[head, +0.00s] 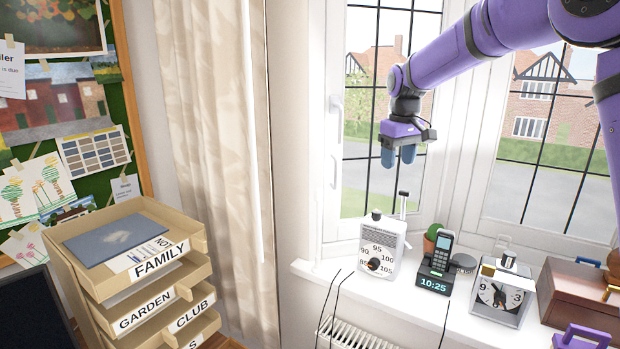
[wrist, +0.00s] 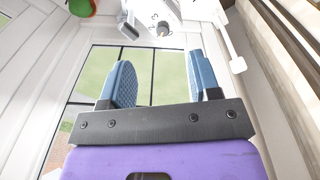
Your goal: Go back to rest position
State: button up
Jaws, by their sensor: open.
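My purple arm reaches in from the upper right in the head view. My gripper (head: 398,156) hangs in front of the window, above the sill, with its blue fingers pointing down. In the wrist view my gripper (wrist: 163,82) shows two blue padded fingers spread apart, with nothing between them. It touches no object.
The white sill (head: 410,297) below holds a white radio (head: 381,248), a cordless phone (head: 438,258), a cactus (head: 431,237), a clock (head: 502,292) and a brown box (head: 582,296). Letter trays (head: 150,262) stand at left beside a curtain (head: 215,130). The air around the gripper is clear.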

jog(key=s+d+r+m+t, duration=0.1)
jog(key=s+d+r, duration=0.1)
jog(key=s, duration=0.8)
jog(key=s+d+r+m+t, duration=0.1)
jog(key=s+d+r, duration=0.1)
jog(key=s, duration=0.8)
jog(key=s+d+r+m+t, duration=0.1)
jog(key=s+d+r+m, duration=0.15)
jog(key=s, duration=0.85)
jog(key=s+f+t, duration=0.1)
jog(key=s+f, duration=0.4)
jog(key=s, duration=0.5)
jog(key=shift+d, duration=0.2)
jog(key=shift+s+m, duration=0.15)
jog(key=shift+m, duration=0.1)
